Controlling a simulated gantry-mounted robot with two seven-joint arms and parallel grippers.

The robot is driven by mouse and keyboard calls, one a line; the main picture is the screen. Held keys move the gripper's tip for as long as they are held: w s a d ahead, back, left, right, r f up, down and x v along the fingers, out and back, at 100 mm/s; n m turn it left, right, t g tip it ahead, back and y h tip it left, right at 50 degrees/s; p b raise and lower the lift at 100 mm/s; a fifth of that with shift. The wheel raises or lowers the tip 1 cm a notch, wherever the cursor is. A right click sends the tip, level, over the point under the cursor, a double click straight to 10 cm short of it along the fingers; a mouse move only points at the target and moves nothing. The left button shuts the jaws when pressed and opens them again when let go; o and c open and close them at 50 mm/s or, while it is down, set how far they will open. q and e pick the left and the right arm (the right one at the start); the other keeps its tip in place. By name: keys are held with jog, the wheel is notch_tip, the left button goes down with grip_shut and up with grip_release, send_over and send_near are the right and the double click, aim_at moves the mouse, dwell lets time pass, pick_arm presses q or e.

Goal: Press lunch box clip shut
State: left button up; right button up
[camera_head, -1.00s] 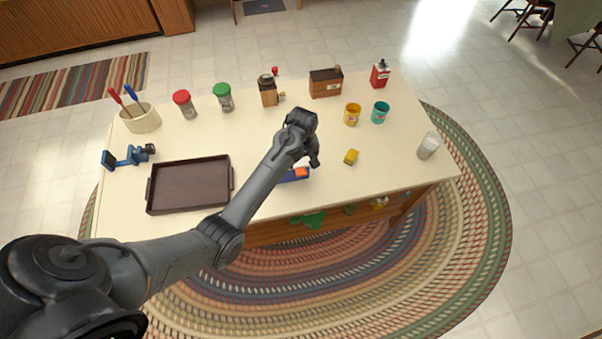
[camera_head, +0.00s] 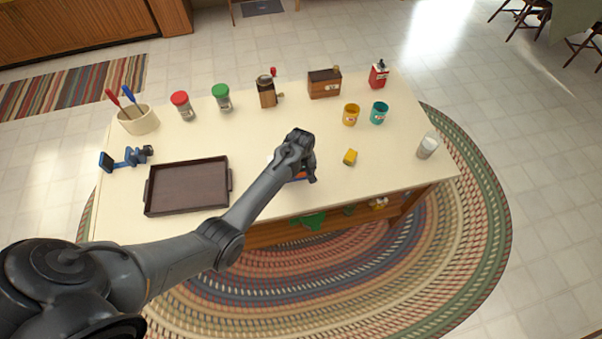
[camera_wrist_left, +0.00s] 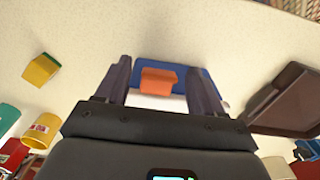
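The lunch box (camera_wrist_left: 182,73) shows in the left wrist view as a blue part with an orange clip (camera_wrist_left: 158,80) on it, and a white part below. In the head view only a small piece of the blue and orange (camera_head: 299,176) shows; my left arm hides the rest. My left gripper (camera_wrist_left: 162,75) is open, its two dark fingers apart on either side of the orange clip. I cannot tell whether the fingers touch the box. In the head view the left gripper (camera_head: 311,174) is over the box near the table's front edge. My right gripper is not in view.
A dark brown tray (camera_head: 188,187) lies left of my left arm on the cream table. A yellow block (camera_head: 350,157) lies to the right. The table's middle is mostly clear.

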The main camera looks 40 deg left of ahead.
pick_arm(q)
jog(key=c, duration=1)
